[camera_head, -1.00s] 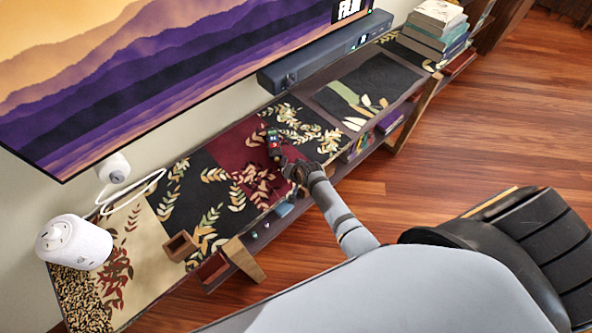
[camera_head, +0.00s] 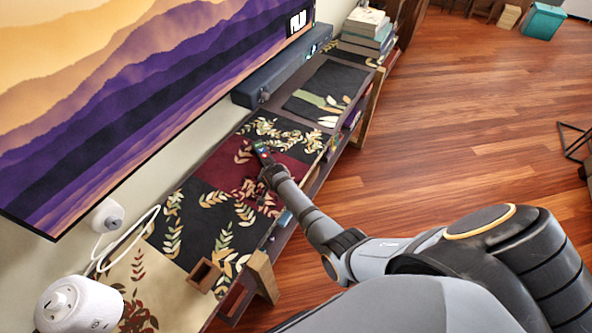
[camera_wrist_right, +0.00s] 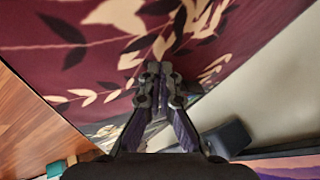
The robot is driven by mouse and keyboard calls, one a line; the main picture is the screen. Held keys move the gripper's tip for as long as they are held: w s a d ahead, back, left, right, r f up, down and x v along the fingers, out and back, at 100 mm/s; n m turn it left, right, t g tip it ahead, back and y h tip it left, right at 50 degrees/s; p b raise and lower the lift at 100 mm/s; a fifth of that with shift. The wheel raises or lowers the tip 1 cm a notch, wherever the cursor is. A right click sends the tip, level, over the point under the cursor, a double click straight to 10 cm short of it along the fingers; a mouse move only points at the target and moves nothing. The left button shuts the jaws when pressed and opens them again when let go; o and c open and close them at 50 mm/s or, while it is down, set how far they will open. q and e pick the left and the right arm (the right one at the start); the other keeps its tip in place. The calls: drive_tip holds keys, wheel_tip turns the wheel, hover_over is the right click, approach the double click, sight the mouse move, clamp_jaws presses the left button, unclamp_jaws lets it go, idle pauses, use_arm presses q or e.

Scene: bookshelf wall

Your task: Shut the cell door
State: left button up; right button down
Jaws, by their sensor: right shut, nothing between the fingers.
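My right gripper (camera_head: 264,155) is over the dark red leaf-patterned panel (camera_head: 285,171) on top of the long low cabinet. In the right wrist view my right gripper (camera_wrist_right: 160,76) has its fingers together, with nothing seen between them, close to the dark red panel (camera_wrist_right: 40,55); whether it touches cannot be told. Open compartments show along the cabinet front, one of them (camera_head: 233,300) at the near end. I cannot make out which part is the cell door; my arm hides part of the front. My left gripper is not in view.
A small hollow wooden block (camera_head: 204,276) and a white rounded device (camera_head: 78,305) are at the near end. Books (camera_head: 364,30) are stacked at the far end. The wooden floor (camera_head: 450,120) is open.

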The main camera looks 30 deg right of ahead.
drive_tip(key=shift+w+a+b, duration=0.4)
drive_tip(key=shift+w, duration=0.35)
